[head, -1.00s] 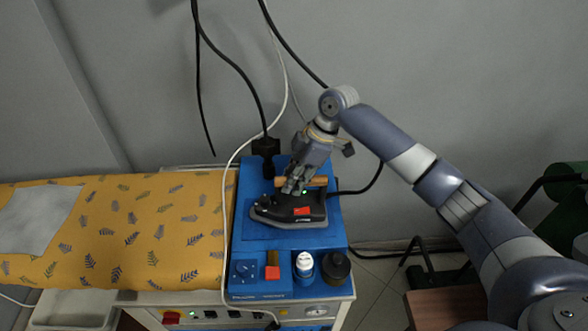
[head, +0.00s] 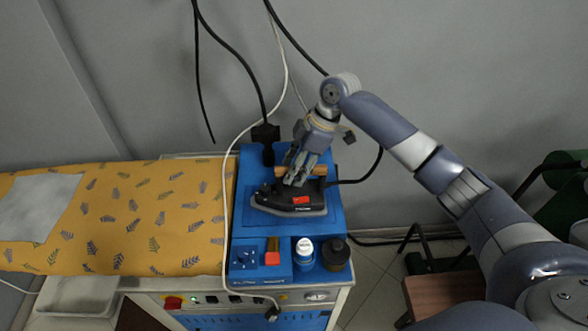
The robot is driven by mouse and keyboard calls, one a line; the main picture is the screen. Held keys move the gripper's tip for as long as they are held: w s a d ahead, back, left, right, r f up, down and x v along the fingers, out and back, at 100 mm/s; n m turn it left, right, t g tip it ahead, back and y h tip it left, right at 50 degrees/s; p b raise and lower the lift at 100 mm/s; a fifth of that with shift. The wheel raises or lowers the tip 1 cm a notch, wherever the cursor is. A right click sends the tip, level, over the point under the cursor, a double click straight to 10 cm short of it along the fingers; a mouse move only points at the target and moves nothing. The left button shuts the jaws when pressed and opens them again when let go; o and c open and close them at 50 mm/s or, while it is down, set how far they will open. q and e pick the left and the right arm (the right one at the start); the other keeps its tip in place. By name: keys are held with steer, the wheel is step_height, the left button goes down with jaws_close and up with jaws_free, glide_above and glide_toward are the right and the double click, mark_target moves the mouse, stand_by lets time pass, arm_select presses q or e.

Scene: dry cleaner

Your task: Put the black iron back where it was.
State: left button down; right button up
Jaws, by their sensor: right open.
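The black iron (head: 285,204) has a wooden handle (head: 318,170) and a red label. It rests flat on the blue top plate (head: 327,217) of the steam station. My right gripper (head: 299,179) is over the iron from above, with its fingers at the handle. Its jaws are open, and whether the fingers touch the handle cannot be told. The gripper hides part of the handle. My left gripper is out of view.
A yellow leaf-patterned ironing board (head: 143,222) with a grey cloth (head: 38,207) lies to the left. A white-capped bottle (head: 304,252) and a dark-capped bottle (head: 335,254) stand in front of the iron. Cables hang behind and beside it.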

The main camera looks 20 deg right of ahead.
steer(key=b+v, duration=0.2)
steer(key=v, duration=0.8)
steer(key=shift+f, duration=0.1)
steer(key=shift+s+d+r, duration=0.1)
steer(key=shift+d+r, duration=0.2)
steer(key=shift+r, duration=0.35)
stand_by(0.9)
